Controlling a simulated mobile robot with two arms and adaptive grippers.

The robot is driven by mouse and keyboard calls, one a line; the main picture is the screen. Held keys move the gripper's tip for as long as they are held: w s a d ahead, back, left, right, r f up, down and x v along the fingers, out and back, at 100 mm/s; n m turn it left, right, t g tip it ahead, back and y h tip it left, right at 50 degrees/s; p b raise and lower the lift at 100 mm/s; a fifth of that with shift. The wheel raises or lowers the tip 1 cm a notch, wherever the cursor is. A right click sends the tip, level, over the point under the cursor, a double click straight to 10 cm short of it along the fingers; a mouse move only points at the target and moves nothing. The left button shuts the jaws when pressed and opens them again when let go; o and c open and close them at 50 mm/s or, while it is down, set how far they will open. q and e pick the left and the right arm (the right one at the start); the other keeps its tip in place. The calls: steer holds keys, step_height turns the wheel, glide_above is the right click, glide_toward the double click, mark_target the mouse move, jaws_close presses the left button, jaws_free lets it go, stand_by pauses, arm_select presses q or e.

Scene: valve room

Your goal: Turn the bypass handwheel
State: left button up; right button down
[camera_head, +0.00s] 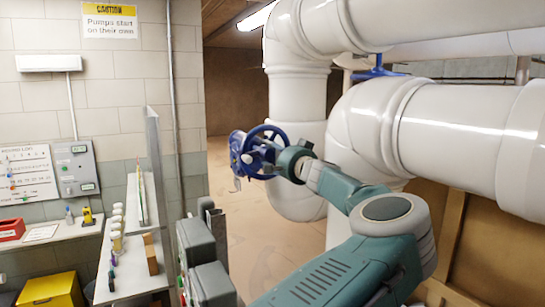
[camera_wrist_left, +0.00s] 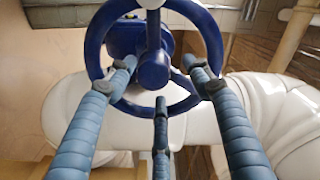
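A blue handwheel (camera_head: 268,147) stands at the middle of the head view, left of the white pipes. In the left wrist view the wheel (camera_wrist_left: 207,34) fills the upper middle, with its round hub and spokes facing me. My left gripper (camera_head: 270,158) is right at the wheel. In the wrist view its blue-grey fingers (camera_wrist_left: 160,80) are spread apart, two above and one below. Their tips overlap the wheel's opening and lower rim; I cannot tell whether they touch it. No label shows that this is the bypass wheel. My right gripper is not in view.
Thick white pipes (camera_head: 465,135) take up the right side. A bench (camera_head: 130,270) with small containers and a yellow bin (camera_head: 52,292) stand at left. Bare floor (camera_head: 225,185) shows behind the wheel.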

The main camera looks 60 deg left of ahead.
arm_select(q)
steer(key=shift+a+f, duration=0.15)
steer(key=shift+f, duration=0.15)
steer(key=s+d, duration=0.1)
steer(key=d, duration=1.1)
steer(key=shift+s, duration=0.1)
